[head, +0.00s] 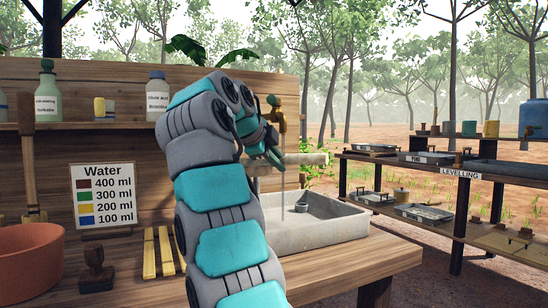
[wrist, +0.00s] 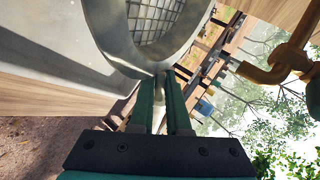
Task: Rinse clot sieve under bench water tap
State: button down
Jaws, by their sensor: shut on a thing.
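My gripper (wrist: 160,90) is shut on the clot sieve (wrist: 155,18), a round metal ring with a mesh bottom, gripped at its rim in the wrist view. In the head view my gripper (head: 272,155) is partly hidden by my arm, above the basin. A pale, flat shape (head: 310,159) beside it may be the sieve seen edge-on. The brass tap (head: 279,118) stands above, and it shows at the right of the wrist view (wrist: 285,62). A thin vertical line, apparently water (head: 283,200), drops below it into the grey basin (head: 340,226).
The wooden bench (head: 355,264) holds a Water sign (head: 103,195), a stamp-like tool (head: 95,270), yellow slats (head: 160,250) and a terracotta bowl (head: 25,262). Bottles (head: 47,95) line the shelf. A levelling rack (head: 460,172) stands right.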

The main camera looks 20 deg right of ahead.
jog(key=w+d+p, duration=0.6)
jog(key=w, duration=0.1)
jog(key=shift+w+d+p, duration=0.35)
dwell(2.4)
jog(key=s+a+b, duration=1)
jog(key=s+a, duration=0.2)
jog(key=s, duration=0.2)
jog(key=shift+a+b, duration=0.3)
jog(key=shift+s, duration=0.1)
dwell(0.6)
